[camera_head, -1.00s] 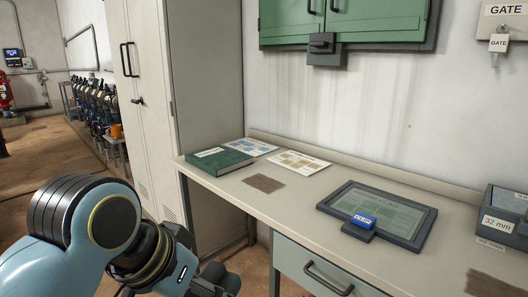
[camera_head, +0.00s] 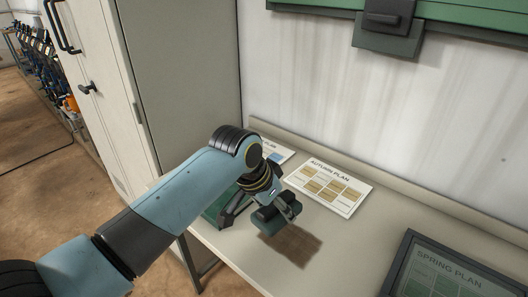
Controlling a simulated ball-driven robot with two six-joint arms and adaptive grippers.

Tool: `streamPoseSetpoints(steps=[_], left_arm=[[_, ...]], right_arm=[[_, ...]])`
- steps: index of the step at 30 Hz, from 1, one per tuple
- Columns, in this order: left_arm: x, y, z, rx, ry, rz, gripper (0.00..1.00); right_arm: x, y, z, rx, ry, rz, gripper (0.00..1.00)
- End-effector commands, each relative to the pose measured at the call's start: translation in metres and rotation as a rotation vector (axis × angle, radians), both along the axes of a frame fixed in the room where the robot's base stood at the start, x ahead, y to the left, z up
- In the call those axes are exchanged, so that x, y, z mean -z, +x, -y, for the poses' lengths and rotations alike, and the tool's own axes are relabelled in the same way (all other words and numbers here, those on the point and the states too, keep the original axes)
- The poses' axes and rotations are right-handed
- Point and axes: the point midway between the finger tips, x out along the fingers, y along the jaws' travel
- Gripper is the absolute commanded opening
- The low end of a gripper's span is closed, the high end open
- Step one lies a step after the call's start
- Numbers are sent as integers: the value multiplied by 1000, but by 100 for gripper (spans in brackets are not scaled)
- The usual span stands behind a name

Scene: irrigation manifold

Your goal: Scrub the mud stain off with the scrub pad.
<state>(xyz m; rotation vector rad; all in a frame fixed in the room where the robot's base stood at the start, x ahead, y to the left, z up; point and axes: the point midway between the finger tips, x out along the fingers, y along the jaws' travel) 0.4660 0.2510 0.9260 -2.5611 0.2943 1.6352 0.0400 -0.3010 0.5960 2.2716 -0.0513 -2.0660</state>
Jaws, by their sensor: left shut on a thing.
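The mud stain (camera_head: 296,246) is a brown patch on the pale bench top, near its front edge. My left gripper (camera_head: 273,211) reaches in from the left and points down at the stain's upper left side. It is shut on a dark green block, the scrub pad (camera_head: 269,222). The arm and pad hide part of the stain's surroundings. My right gripper is out of view.
The Autumn Plan sheet (camera_head: 328,187) lies behind the stain. A green book (camera_head: 213,214) and another plan sheet (camera_head: 272,152) are partly hidden by my arm. The framed Spring Plan board (camera_head: 440,272) lies at right. A tall cabinet (camera_head: 185,80) stands at left.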

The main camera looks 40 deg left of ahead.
Motion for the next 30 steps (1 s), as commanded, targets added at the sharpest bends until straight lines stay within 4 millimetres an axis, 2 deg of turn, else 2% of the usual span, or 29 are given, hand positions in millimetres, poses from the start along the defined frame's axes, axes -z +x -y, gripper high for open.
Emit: streamPoseSetpoints(steps=[1,3,6,10,14,25,30], left_arm=[[-16,8,-11,1,9,-9,37],[-16,17,-25,3,18,-16,37],[-17,25,-41,0,27,-22,37],[-14,29,-53,-5,32,-27,37],[-7,30,-57,-5,35,-29,37],[32,29,-56,-5,34,-29,37],[41,29,-56,-5,35,-29,37]], right_arm=[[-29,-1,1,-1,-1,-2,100],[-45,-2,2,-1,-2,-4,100],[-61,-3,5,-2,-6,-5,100],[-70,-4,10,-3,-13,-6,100],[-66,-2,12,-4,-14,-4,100],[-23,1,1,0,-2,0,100],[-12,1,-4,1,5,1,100]])
